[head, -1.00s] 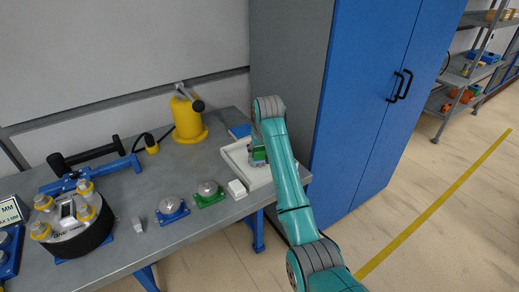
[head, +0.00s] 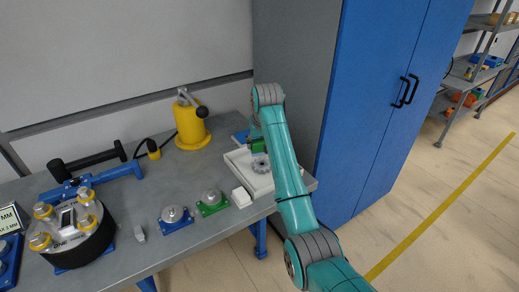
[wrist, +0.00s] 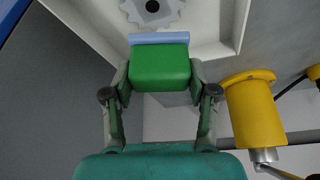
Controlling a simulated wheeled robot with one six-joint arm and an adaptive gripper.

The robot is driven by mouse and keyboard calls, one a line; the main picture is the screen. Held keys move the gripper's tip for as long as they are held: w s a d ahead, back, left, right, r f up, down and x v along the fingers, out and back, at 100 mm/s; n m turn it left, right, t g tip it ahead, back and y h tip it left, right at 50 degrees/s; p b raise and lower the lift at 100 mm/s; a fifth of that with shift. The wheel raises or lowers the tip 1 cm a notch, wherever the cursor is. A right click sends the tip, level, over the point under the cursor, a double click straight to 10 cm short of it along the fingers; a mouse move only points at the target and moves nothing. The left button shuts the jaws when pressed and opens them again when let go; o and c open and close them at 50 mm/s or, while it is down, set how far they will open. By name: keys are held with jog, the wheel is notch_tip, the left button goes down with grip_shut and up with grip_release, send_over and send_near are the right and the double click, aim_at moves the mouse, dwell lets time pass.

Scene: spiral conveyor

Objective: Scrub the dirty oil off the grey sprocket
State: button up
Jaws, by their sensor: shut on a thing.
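The grey sprocket (head: 261,165) lies flat in a shallow white tray (head: 236,162) at the table's right end. In the wrist view, the toothed sprocket (wrist: 152,10) is cut off by the top edge, with a dark centre hole. No oil patch can be made out on the visible part. My gripper (wrist: 160,92) is shut on a green block (wrist: 160,68) with a pale blue strip along its far edge. In the head view, the green block (head: 257,146) is just behind the sprocket, apart from it in the picture; its height is unclear.
A small white block (head: 242,197) stands by the tray's front left. A yellow canister (head: 191,125) stands behind left. Green (head: 212,203) and blue (head: 174,216) mounts sit further left. The tall blue cabinet (head: 370,100) stands close to the right.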

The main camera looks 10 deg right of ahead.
jog(key=shift+r, duration=2)
jog(key=o, duration=0.7)
jog(key=shift+c, duration=0.2)
jog(key=c, duration=0.5)
jog(key=shift+s+d+f, duration=0.1)
jog(key=shift+s+f, duration=0.1)
jog(key=shift+f, duration=0.9)
jog(key=shift+s+d+f, duration=0.1)
jog(key=shift+s+f, duration=0.1)
jog(key=shift+f, duration=0.9)
jog(key=shift+s+f, duration=0.2)
jog(key=shift+f, duration=0.9)
jog(key=shift+c, duration=0.3)
